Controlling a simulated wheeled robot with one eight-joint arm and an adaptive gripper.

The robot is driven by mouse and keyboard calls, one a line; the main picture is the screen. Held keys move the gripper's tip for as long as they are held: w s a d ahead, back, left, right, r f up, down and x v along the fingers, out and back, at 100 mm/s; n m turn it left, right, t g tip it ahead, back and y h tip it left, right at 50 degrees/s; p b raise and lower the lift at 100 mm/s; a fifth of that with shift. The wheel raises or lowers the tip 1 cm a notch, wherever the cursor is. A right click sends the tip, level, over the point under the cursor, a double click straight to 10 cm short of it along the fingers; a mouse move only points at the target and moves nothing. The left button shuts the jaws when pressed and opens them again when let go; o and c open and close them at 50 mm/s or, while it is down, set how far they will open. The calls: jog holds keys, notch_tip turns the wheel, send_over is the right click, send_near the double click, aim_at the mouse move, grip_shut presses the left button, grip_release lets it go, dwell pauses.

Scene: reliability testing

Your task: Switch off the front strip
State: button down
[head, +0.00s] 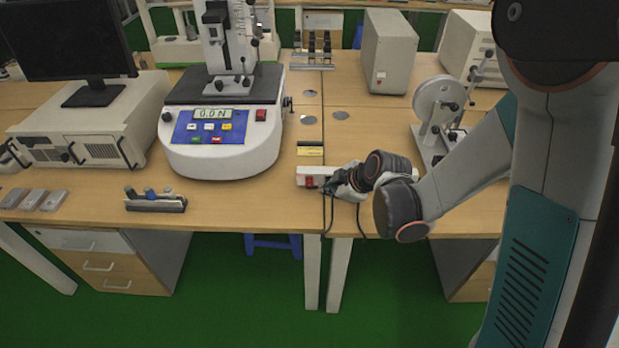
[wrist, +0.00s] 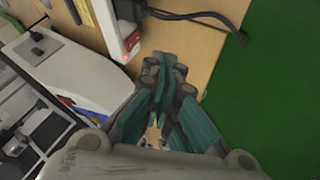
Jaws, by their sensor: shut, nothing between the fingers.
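The front strip (head: 312,176) is a white power strip lying near the table's front edge, partly hidden by my gripper and wrist in the head view. A red switch (head: 309,182) shows at its left end. In the wrist view the strip (wrist: 108,18) is at the top, with the red switch (wrist: 132,41) at its near end and a dark plug beside it. My gripper (head: 331,186) is over the strip, close to the switch. In the wrist view my gripper (wrist: 164,62) is shut and empty, its fingertips just below the switch end. I cannot tell whether it touches the strip.
A force tester (head: 225,150) stands left of the strip, and a grey wheel device (head: 435,110) stands to the right. A small yellow-and-black block (head: 310,149) lies behind the strip. Cables hang over the front edge. A rack of tools (head: 155,201) is at the left front.

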aim_at(309, 182)
dwell(0.3)
jog(key=b+x, duration=0.4)
jog(key=x, duration=0.6)
jog(key=shift+a+f, duration=0.1)
jog(key=shift+f, duration=0.15)
jog(key=w, duration=0.1)
jog(key=w+b, duration=0.1)
jog(key=w, duration=0.1)
jog(key=shift+w+r, duration=0.1)
jog(key=shift+r, duration=0.25)
jog(key=shift+w+r, duration=0.15)
jog(key=shift+w, duration=0.3)
